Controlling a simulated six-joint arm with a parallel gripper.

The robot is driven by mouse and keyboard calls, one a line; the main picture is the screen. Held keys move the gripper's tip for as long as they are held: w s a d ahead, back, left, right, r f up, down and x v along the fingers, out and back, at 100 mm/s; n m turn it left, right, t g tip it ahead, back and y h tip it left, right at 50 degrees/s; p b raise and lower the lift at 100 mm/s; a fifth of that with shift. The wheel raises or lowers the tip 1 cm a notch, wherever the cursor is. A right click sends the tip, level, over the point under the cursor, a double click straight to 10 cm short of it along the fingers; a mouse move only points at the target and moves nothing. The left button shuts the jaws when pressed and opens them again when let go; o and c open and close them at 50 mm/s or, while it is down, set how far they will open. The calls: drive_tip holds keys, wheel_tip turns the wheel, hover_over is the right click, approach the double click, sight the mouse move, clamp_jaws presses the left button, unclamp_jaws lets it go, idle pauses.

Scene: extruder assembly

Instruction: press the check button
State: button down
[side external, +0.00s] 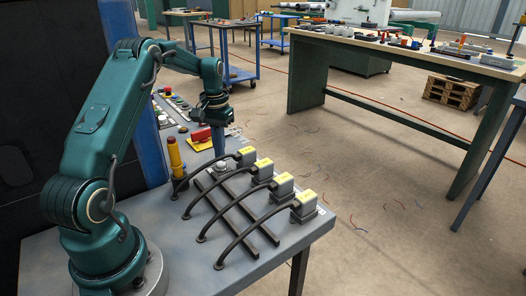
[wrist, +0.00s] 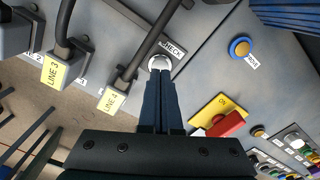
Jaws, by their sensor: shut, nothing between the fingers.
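The check button is a round pale button with a metal rim. It shows in the wrist view (wrist: 159,62), beside a white "CHECK" label (wrist: 172,47), just beyond my fingertips. In the side view the button (side external: 221,167) sits on the grey bench among the black cables. My gripper (side external: 220,153) points down at it with blue fingers closed together and nothing between them. In the wrist view the fingertips (wrist: 161,77) lie at the button's near edge. I cannot tell whether they touch it.
Several cable plugs with yellow labels, such as LINE 4 (wrist: 112,100), stand along the bench edge. A red switch on a yellow plate (side external: 200,138) and a yellow post with a red top (side external: 176,158) are close to my gripper. A blue-and-yellow button (wrist: 240,48) lies right.

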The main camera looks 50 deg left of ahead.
drive_tip(key=shift+f, duration=1)
drive_tip(key=shift+r, duration=3.05)
